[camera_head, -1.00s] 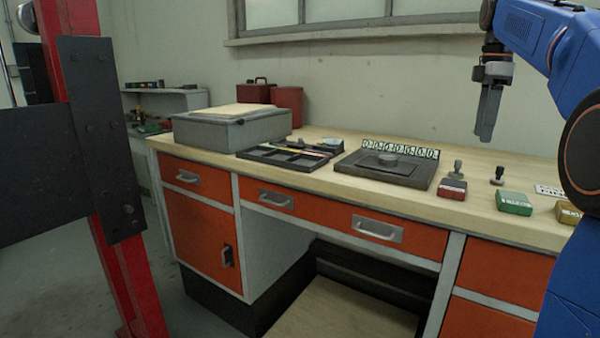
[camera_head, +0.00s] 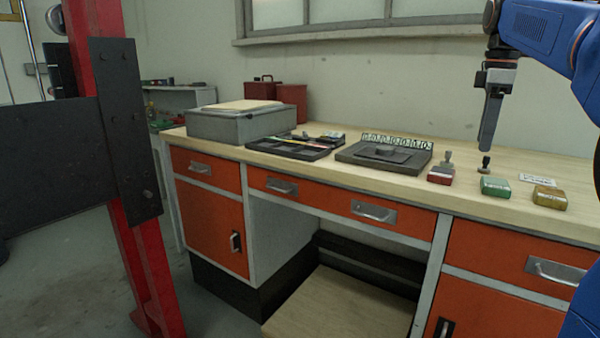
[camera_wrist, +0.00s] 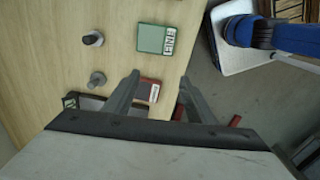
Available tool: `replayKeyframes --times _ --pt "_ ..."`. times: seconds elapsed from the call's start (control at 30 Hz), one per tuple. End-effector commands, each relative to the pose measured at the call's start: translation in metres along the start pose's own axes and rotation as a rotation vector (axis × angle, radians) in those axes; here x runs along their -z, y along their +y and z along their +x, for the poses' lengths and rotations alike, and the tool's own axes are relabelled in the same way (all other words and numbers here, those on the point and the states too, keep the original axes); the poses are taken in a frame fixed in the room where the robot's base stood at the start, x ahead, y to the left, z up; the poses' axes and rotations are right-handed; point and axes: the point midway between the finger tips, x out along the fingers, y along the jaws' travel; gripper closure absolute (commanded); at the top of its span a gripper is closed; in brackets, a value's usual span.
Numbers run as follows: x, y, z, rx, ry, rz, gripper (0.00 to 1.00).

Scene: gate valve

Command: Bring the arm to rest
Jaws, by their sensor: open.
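My blue arm (camera_head: 540,35) reaches in from the upper right of the head view. My gripper (camera_head: 488,140) hangs pointing down, above the right part of the workbench (camera_head: 400,190). In the wrist view my gripper (camera_wrist: 155,95) shows two grey fingers spread apart with nothing held. A red box (camera_wrist: 149,90) shows between and below the fingers, on the bench near its edge. The fingers appear apart from it.
On the bench stand a green box (camera_head: 495,187), a yellow box (camera_head: 549,197), stamps (camera_head: 485,164), a dark plate (camera_head: 385,155), a tray (camera_head: 295,147) and a grey case (camera_head: 235,125). A red post (camera_head: 150,265) with a dark panel stands at left.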

Motion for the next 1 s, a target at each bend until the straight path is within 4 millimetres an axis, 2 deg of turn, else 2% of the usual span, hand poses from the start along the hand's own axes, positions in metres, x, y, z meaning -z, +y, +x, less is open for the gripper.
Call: replayKeyframes --times 0.27,0.47,0.77,1.0 --pt "0.007 -0.044 0.023 -0.046 0.017 0.131 0.49" --pt "0.01 -0.097 0.059 -0.095 0.05 0.292 0.49" --pt "0.006 -0.177 0.132 -0.156 0.125 0.542 0.49" --pt "-0.003 -0.24 0.202 -0.186 0.204 0.739 0.49"
